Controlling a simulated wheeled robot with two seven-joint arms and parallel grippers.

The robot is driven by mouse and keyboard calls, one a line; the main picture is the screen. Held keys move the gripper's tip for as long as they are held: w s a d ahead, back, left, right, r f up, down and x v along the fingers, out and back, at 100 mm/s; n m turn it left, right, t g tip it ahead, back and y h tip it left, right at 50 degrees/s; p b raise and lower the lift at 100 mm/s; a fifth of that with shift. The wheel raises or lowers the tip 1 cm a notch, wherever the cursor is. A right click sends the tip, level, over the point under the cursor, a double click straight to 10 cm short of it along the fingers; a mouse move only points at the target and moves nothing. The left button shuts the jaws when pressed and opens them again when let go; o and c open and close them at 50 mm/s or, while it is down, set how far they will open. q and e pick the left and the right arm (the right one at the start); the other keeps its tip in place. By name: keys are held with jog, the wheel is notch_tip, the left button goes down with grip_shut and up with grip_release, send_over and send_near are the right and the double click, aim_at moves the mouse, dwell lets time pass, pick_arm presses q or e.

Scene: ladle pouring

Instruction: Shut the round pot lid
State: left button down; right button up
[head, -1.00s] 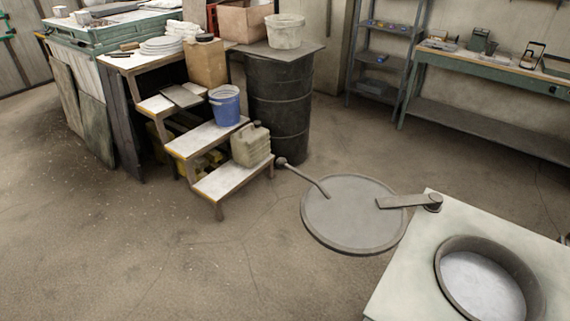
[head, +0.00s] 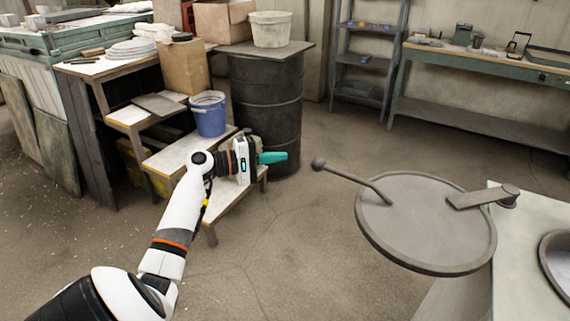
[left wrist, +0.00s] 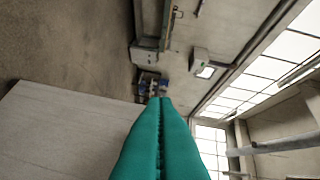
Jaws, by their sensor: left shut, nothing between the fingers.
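The round grey pot lid (head: 425,225) is swung out to the left of the pot, held by a flat arm (head: 482,197) on a pivot at the white block's corner. A thin handle with a ball knob (head: 318,164) sticks out from the lid to the left. The round pot (head: 557,262) is uncovered and cut off by the right edge of the head view. My left gripper (head: 273,157) is shut and empty, left of the knob and apart from it. Its teal fingers (left wrist: 160,140) are pressed together in the left wrist view. My right gripper is not in view.
A stepped stand (head: 178,157) with a blue bucket (head: 208,113) is behind my left arm. A dark drum (head: 265,108) stands behind my gripper. The white block (head: 505,285) supports the pot at right. Open floor lies below the lid's handle.

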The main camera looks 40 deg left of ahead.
pick_arm(q)
jog(key=w+d+p, duration=0.2)
jog(key=w+d, duration=0.2)
jog(key=d, duration=0.2)
jog(key=shift+w+d+p, duration=0.15)
jog(key=shift+d+p, duration=0.2)
